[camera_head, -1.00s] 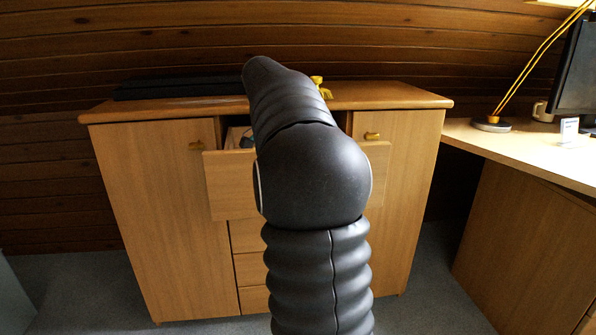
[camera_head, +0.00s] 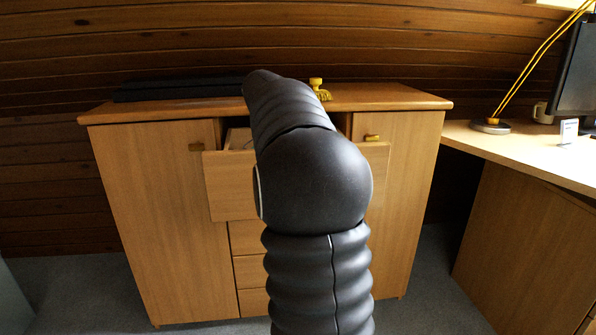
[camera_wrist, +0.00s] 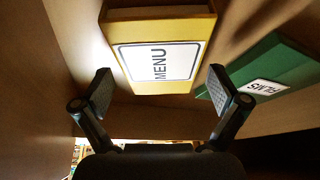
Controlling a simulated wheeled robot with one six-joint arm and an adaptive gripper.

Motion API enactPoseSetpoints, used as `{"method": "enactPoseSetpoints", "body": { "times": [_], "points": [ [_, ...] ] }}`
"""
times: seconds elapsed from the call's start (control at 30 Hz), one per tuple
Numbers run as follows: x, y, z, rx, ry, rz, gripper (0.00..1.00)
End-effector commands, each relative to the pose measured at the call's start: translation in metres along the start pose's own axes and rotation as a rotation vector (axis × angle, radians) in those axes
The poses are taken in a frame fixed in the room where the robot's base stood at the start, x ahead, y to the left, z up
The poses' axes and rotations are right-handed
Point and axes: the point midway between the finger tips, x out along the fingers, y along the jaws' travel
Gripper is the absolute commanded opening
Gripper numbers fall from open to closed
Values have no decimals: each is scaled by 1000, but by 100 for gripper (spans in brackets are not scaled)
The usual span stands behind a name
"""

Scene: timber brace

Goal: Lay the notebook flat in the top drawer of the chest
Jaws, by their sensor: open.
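The chest (camera_head: 160,190) stands ahead, and its top drawer (camera_head: 229,186) in the middle is pulled out. My arm hides much of the drawer and all of my gripper in the head view. In the wrist view my gripper (camera_wrist: 160,88) is open, its fingers apart. A yellow notebook-like item (camera_wrist: 198,28) with a white MENU label lies just beyond and between the fingertips, between wooden walls. A green item (camera_wrist: 285,65) labelled FILMS lies to its right, past the right finger. I cannot tell whether the fingers touch either one.
A dark flat stack (camera_head: 180,88) lies on the chest top at left. A small yellow object (camera_head: 317,88) stands on top at right, partly behind my arm. A desk (camera_head: 540,150) with a lamp (camera_head: 491,126), mug and monitor is at right. Grey floor shows between chest and desk.

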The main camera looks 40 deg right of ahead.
Motion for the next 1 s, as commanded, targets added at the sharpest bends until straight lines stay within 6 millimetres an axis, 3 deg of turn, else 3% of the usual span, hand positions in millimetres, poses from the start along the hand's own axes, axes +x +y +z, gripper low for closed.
{"method": "enactPoseSetpoints", "body": {
  "times": [0.17, 0.5, 0.7, 1.0],
  "points": [
    [-15, -1, -1, 0, 1, -2, 97],
    [-82, -1, -2, 0, 1, -3, 97],
    [-110, -1, -2, 0, 1, -2, 97],
    [-122, 0, -1, 0, 0, 0, 97]
  ]
}}
